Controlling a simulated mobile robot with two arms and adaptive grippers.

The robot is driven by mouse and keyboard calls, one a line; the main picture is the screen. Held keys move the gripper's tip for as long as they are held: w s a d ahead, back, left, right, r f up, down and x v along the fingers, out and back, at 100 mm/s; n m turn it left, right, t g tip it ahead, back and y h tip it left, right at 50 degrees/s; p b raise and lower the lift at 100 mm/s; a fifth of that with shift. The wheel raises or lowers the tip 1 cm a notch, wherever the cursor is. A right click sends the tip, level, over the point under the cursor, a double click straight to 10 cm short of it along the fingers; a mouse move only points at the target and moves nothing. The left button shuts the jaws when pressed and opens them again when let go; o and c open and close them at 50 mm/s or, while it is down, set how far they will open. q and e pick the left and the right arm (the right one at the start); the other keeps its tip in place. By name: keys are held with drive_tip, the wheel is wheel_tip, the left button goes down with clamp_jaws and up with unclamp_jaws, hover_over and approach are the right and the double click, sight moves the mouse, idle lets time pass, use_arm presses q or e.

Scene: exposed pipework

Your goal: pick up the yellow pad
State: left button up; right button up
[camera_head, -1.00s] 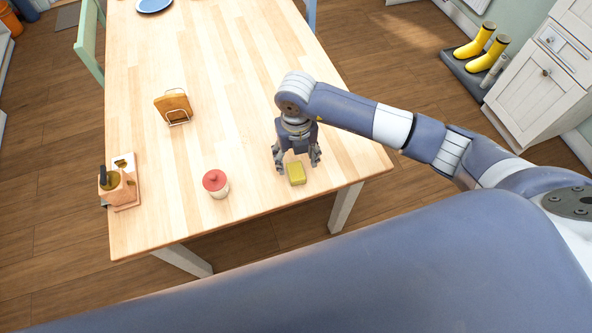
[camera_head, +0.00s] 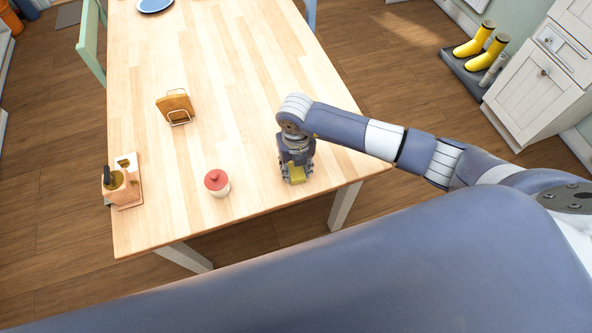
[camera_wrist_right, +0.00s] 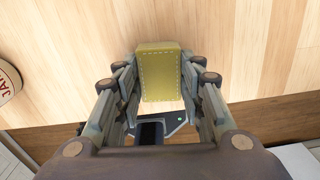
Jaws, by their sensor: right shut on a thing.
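The yellow pad (camera_head: 297,179) is near the front edge of the wooden table, at the right of the red-lidded jar. My right gripper (camera_head: 297,175) is over it, pointing down, with its fingers closed on the pad's two sides. In the right wrist view the pad (camera_wrist_right: 160,75) sits between the two fingers of the right gripper (camera_wrist_right: 164,88). Its far end sticks out past the fingertips. I cannot tell whether the pad touches the table. My left gripper is not in view.
The jar with a red lid (camera_head: 217,183) stands left of the gripper. A holder with brown boards (camera_head: 175,106) and a wooden caddy (camera_head: 118,184) are farther left on the table (camera_head: 240,100). A blue plate (camera_head: 154,5) is at the far end. The table middle is clear.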

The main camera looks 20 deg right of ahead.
sight(296, 170)
wheel_tip(296, 170, up, 9)
drive_tip(key=shift+f+b, duration=0.1)
drive_tip(key=shift+b, duration=0.8)
drive_tip(key=shift+r, duration=0.65)
